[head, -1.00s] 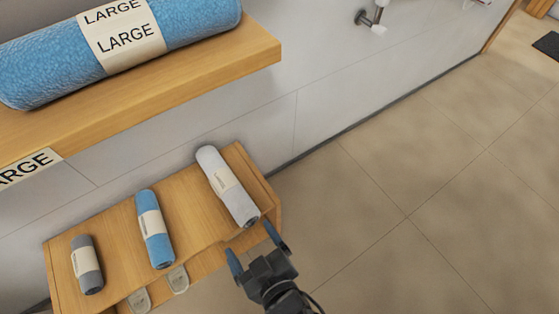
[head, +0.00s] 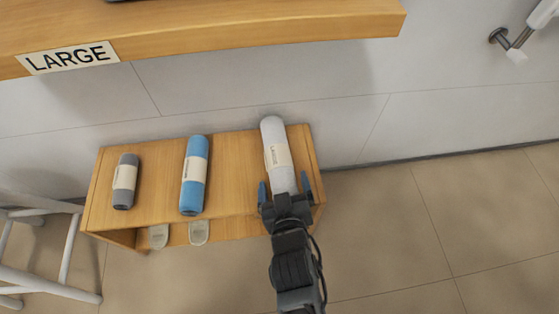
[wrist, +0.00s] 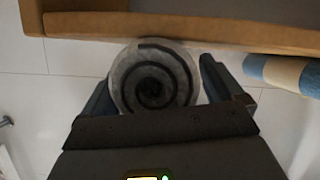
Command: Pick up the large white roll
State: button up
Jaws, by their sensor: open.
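The large white roll (head: 275,150) lies on the right part of the small wooden bench (head: 237,150), with a beige paper band round it. In the wrist view its spiral end (wrist: 153,78) faces me. My gripper (head: 284,188) is open, with one blue-grey finger on each side of the roll's near end. In the wrist view the fingers flank the roll's end, the left one very close to it. I cannot tell whether either finger touches it. The gripper's base hides the nearest part of the roll in the head view.
A blue roll (head: 194,175) and a small grey roll (head: 124,182) lie to the left on the bench. Slippers (head: 199,232) show below its front edge. A wooden shelf (head: 220,38) labelled LARGE overhangs behind. A white stool (head: 62,250) stands left; the floor at right is clear.

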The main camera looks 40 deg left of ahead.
jog(key=c, duration=1.2)
jog(key=shift+r, duration=0.1)
jog(key=shift+c, duration=0.4)
jog(key=shift+r, duration=0.1)
